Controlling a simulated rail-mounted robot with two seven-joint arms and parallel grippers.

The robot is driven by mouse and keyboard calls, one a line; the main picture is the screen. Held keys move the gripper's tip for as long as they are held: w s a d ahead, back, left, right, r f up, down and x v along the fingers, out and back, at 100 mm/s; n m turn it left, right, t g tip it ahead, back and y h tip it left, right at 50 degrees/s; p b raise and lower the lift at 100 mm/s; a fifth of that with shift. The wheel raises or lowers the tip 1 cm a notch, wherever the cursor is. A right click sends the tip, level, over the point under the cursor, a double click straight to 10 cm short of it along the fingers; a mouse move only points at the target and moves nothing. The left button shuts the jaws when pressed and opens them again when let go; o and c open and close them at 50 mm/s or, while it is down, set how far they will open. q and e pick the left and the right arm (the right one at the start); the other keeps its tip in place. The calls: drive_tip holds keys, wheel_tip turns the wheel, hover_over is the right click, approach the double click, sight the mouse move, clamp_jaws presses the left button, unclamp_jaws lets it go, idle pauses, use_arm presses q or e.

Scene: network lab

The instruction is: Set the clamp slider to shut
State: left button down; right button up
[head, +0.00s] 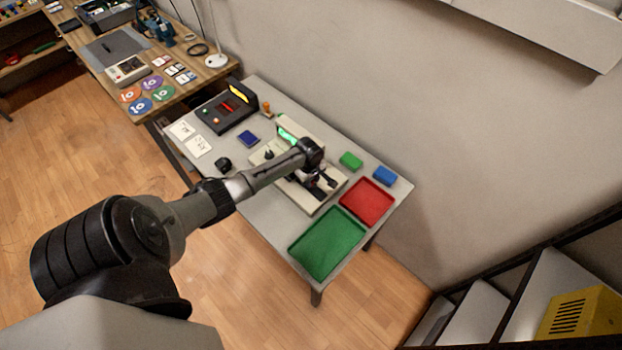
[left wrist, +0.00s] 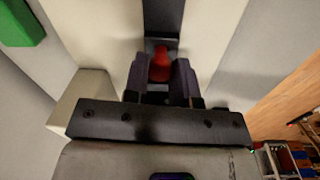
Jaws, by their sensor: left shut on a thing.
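The clamp slider shows as a red knob (left wrist: 160,65) in a dark slot in the left wrist view. My left gripper (left wrist: 160,85) has its two dark fingers on either side of the knob and is shut on it. In the head view my left gripper (head: 316,178) reaches down over the cream fixture (head: 335,188) on the grey table, and my arm hides much of the fixture. The knob cannot be made out in the head view. My right gripper is not in view.
A red tray (head: 367,202) and a green tray (head: 327,243) lie right of the fixture. A green block (head: 351,160) and a blue block (head: 384,176) sit behind them. A dark panel (head: 227,107) stands at the left, and a wall rises behind the table.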

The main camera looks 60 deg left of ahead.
use_arm(q)
drive_tip(key=shift+s+a+r+p, duration=0.1)
drive_tip(key=shift+s+a+p, duration=0.15)
drive_tip(key=shift+a, duration=0.35)
drive_tip(key=shift+s+a+p, duration=0.15)
drive_tip(key=shift+a+p, duration=0.2)
drive_tip(key=shift+a, duration=0.2)
drive_tip(key=shift+s+a, duration=0.1)
drive_tip(key=shift+a, duration=0.25)
drive_tip(key=shift+d+f, duration=0.1)
drive_tip(key=shift+f, duration=0.1)
drive_tip(key=c, duration=0.9)
unclamp_jaws()
drive_tip(key=shift+c, duration=0.2)
drive_tip(key=shift+a, duration=0.2)
drive_tip(key=shift+r, duration=0.15)
